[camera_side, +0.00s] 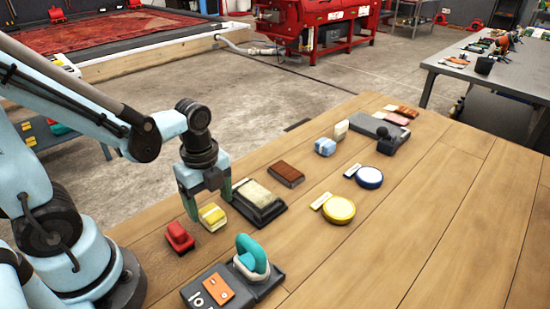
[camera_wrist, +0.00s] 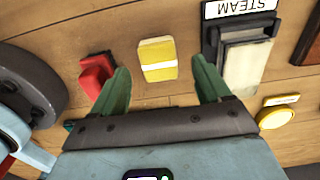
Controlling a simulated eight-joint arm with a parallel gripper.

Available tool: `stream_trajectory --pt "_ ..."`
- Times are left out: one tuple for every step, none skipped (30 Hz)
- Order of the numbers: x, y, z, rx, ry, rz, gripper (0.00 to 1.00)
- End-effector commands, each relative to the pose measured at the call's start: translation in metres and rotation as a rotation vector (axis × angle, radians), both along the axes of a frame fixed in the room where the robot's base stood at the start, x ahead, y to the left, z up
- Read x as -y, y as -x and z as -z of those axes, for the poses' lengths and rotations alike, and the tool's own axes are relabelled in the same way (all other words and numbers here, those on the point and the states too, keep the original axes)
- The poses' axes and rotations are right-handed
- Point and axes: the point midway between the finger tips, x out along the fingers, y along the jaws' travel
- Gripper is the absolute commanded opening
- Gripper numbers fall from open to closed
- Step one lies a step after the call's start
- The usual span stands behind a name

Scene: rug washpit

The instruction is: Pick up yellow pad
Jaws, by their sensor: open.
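A small yellow block-shaped pad with a white band (camera_side: 212,216) lies on the wooden table, and it also shows in the wrist view (camera_wrist: 157,53). My gripper (camera_side: 208,197) is open above it, fingers pointing down. In the wrist view the pad appears between the two green fingertips of my gripper (camera_wrist: 160,68), with space on both sides. Nothing is held. A round yellow disc (camera_side: 339,210) lies farther right beside a small label, and it also shows at the right of the wrist view (camera_wrist: 275,118).
A red block (camera_side: 180,238) and a dark tray with a cream pad (camera_side: 260,202) flank the banded pad closely. A teal-handled tool (camera_side: 252,258) stands in front. A brown block (camera_side: 286,174) lies behind. The table's right side is clear.

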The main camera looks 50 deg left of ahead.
Motion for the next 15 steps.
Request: stream_trajectory --pt "0.0 0.0 0.005 0.0 0.0 0.0 0.77" --pt "0.0 0.0 0.008 0.0 0.0 0.0 0.77" --pt "0.0 0.001 0.012 0.0 0.0 0.0 0.77" --pt "0.0 0.001 0.015 0.0 0.0 0.0 0.77" --pt "0.0 0.001 0.017 0.0 0.0 0.0 0.77" --pt "0.0 0.0 0.021 0.0 0.0 0.0 0.77" --pt "0.0 0.0 0.023 0.0 0.0 0.0 0.77" --pt "0.0 0.0 0.025 0.0 0.0 0.0 0.77" --pt "0.0 0.0 0.028 0.0 0.0 0.0 0.77" --pt "0.0 0.001 0.03 0.0 0.0 0.0 0.77" --pt "0.0 0.001 0.031 0.0 0.0 0.0 0.77" --pt "0.0 0.001 0.033 0.0 0.0 0.0 0.77" --pt "0.0 0.001 0.034 0.0 0.0 0.0 0.77" --pt "0.0 0.001 0.035 0.0 0.0 0.0 0.77" --pt "0.0 0.001 0.035 0.0 0.0 0.0 0.77"
